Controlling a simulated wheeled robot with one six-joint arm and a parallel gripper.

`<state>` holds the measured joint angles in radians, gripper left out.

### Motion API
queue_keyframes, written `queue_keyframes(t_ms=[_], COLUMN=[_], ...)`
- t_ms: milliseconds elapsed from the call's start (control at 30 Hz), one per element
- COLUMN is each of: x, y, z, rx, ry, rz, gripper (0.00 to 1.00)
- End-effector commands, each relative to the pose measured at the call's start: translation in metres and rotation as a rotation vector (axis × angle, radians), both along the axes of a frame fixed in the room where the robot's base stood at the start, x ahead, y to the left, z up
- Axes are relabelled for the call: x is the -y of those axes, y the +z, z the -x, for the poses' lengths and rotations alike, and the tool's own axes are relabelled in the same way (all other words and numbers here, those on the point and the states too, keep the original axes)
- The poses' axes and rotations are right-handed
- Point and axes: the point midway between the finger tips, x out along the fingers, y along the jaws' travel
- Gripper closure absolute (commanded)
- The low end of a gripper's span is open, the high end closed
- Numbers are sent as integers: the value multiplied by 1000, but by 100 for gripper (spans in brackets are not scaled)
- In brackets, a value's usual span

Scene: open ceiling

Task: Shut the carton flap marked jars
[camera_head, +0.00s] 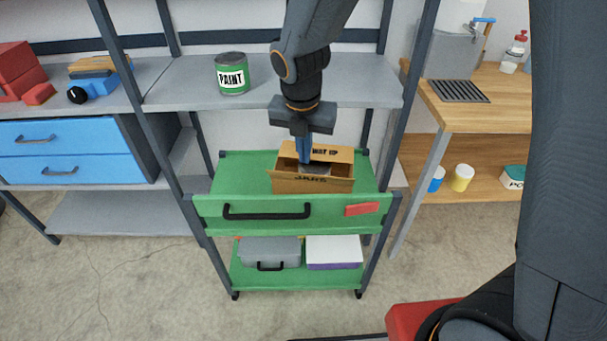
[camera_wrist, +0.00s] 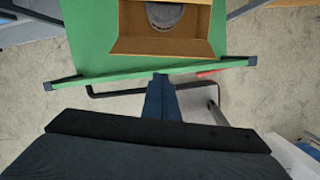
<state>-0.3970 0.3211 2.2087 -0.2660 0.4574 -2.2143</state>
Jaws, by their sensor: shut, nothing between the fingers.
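An open brown carton (camera_head: 284,163) stands on the green cart top. Its front flap (camera_head: 333,186), with lettering that looks like JARS, slants outward on the side toward me. The flap also shows in the wrist view (camera_wrist: 162,47) as a brown strip below the opening. A back flap (camera_head: 336,155) with lettering ending in "WAY UP" stands raised. A round grey item (camera_wrist: 165,14) is inside the carton. My gripper (camera_head: 304,160) points down, shut and empty, overlapping the carton opening in the head view. In the wrist view its fingertips (camera_wrist: 161,78) appear just short of the flap, apart from it.
The green cart (camera_head: 225,183) has a black handle (camera_head: 266,213) and red label (camera_head: 362,209) in front. Its lower shelf holds a grey case (camera_head: 268,251) and a white-and-purple box (camera_head: 334,251). A shelf behind carries a paint can (camera_head: 232,73). A wooden bench (camera_head: 500,100) stands right.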

Motion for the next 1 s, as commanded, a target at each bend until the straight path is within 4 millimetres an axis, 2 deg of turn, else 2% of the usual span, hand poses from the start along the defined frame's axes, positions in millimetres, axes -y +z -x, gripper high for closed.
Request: queue_keyframes(t_ms=[100, 267, 700, 800, 1000], x=[-6, -7, -4, -3, -3], y=[-1, -13, -81, -91, -99], z=[-3, -6, -20, -22, -24], rx=[2, 1, 0, 1, 2], ry=[84, 104, 100, 99, 99], rz=[16, 22, 20, 21, 19], gripper=[100, 100, 100, 100, 100])
